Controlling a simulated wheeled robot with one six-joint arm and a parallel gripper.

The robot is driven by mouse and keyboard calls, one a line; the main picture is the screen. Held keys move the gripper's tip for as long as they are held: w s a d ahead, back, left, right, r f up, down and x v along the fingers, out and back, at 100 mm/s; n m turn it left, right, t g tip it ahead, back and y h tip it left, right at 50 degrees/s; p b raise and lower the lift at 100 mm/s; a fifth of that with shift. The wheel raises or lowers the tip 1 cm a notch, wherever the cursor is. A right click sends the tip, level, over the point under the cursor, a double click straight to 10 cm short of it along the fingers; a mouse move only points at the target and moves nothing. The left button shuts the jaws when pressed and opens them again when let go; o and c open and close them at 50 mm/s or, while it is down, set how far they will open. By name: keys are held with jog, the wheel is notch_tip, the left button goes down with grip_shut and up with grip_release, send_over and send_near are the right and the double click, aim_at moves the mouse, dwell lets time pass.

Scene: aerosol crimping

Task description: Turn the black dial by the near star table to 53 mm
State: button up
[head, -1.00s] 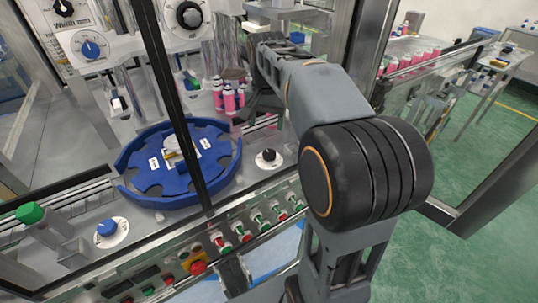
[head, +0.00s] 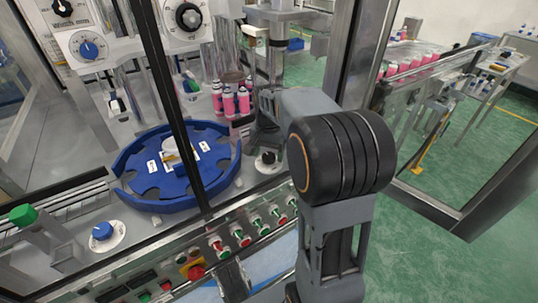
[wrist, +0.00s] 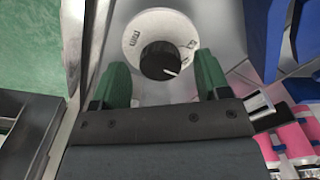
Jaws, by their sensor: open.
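The black dial (head: 267,158) sits on a white round scale plate on the machine deck, right of the blue star table (head: 160,201). In the wrist view the black dial (wrist: 160,60) shows a white pointer line toward the lower right. Its white plate carries "mm" and another mark that I cannot read. My gripper (wrist: 158,80) is open, with a green finger on each side of the dial. Whether the fingers touch it I cannot tell. In the head view my arm hides most of the gripper.
Pink cans (head: 231,100) stand behind the dial; they also show at the wrist view's lower right (wrist: 291,135). A row of red and green buttons (head: 240,236) runs along the front. A dark door post (head: 178,110) stands left. A blue dial (head: 103,231) sits further left.

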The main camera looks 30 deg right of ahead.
jog(key=shift+f, duration=0.55)
jog(key=shift+c, duration=0.2)
jog(key=c, duration=0.9)
